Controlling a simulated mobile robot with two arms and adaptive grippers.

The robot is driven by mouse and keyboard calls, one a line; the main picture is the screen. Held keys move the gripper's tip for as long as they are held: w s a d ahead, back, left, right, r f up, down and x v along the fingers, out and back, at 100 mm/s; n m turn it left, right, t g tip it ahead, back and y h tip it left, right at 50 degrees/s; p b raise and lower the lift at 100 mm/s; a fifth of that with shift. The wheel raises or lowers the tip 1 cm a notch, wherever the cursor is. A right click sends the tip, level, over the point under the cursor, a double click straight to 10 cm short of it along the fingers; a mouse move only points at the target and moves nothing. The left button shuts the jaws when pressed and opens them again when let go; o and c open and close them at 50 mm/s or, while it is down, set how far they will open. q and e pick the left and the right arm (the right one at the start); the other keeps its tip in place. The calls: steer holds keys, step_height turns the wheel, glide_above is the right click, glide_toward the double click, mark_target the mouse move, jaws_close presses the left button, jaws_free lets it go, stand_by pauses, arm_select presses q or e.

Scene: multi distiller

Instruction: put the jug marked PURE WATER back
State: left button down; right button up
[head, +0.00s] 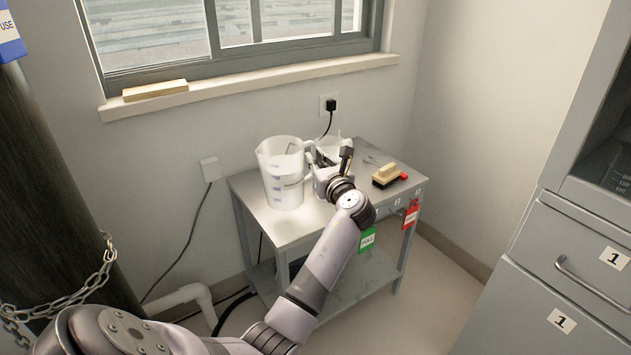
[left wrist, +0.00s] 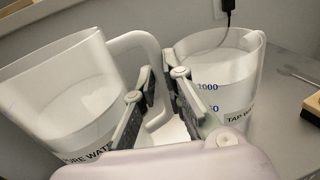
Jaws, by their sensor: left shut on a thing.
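The jug marked PURE WATER (head: 281,185) is a large translucent white jug at the left part of the small metal table (head: 258,213). It looks upright; I cannot tell whether its base touches the top. My left gripper (head: 316,163) is right of it, shut on its handle. In the left wrist view this jug (left wrist: 62,95) is at left, its label partly cut off, with the handle between the fingers (left wrist: 160,88). A second jug, marked TAP WATER (left wrist: 222,75), stands close on the other side of the fingers. In the head view it is mostly hidden behind my gripper.
A wooden-handled brush (head: 385,175) lies at the table's right side. Red (head: 411,214) and green (head: 367,241) tags hang at the front edge. The wall and window sill (head: 250,78) are behind. A grey drawer cabinet (head: 560,260) stands right, a chained dark cylinder (head: 45,190) left.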

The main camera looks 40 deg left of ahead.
arm_select(q)
step_height(320, 180, down, 5)
steer(key=shift+f+b, duration=0.1)
steer(key=shift+b, duration=0.85)
steer(key=c, duration=2.1)
jaws_free()
steer(key=shift+f, duration=0.2)
steer(key=shift+c, duration=0.2)
steer(key=shift+o, duration=1)
steer(key=shift+s+r, duration=0.1)
arm_select(e)
steer(key=w, duration=0.1)
steer(key=t, duration=0.1)
steer(key=w+f, duration=0.1)
steer(key=shift+w+a, duration=0.35)
